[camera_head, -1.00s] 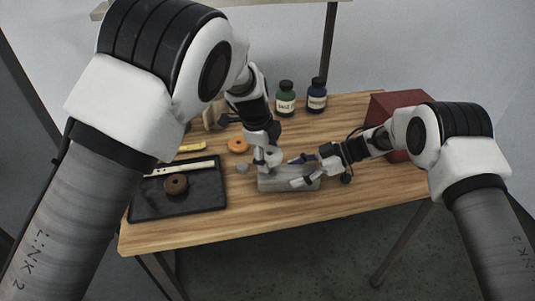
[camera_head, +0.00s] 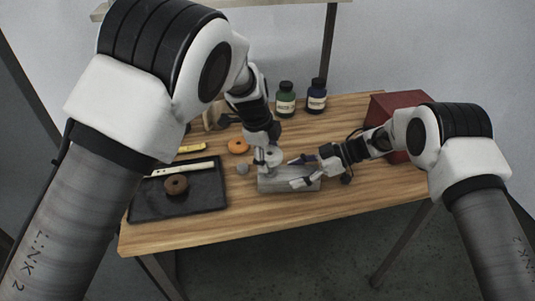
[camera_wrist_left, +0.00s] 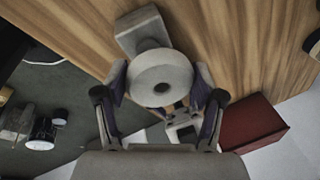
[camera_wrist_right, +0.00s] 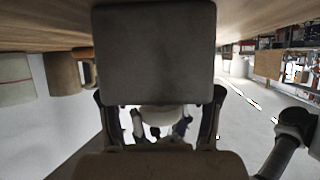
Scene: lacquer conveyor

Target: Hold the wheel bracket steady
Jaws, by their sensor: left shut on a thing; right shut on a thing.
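The wheel bracket (camera_head: 288,180) is a long grey block near the table's front edge, partly hidden by both grippers in the head view. My right gripper (camera_head: 302,172) comes from the right and is shut on its right end. In the right wrist view the grey bracket block (camera_wrist_right: 154,55) fills the space ahead of the fingers. My left gripper (camera_head: 266,158) is above the bracket's left end, shut on a pale grey wheel (camera_wrist_left: 160,78) with a dark centre hole. In the left wrist view a grey block end (camera_wrist_left: 142,28) shows beyond the wheel. I cannot tell whether wheel and bracket touch.
A black tray (camera_head: 150,204) at left holds a brown ring (camera_head: 175,184) and a pale bar (camera_head: 184,168). A small grey piece (camera_head: 242,169), an orange roll (camera_head: 238,146) and a yellow tool (camera_head: 192,148) lie nearby. Two bottles (camera_head: 285,103) and a red box (camera_head: 385,110) stand behind.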

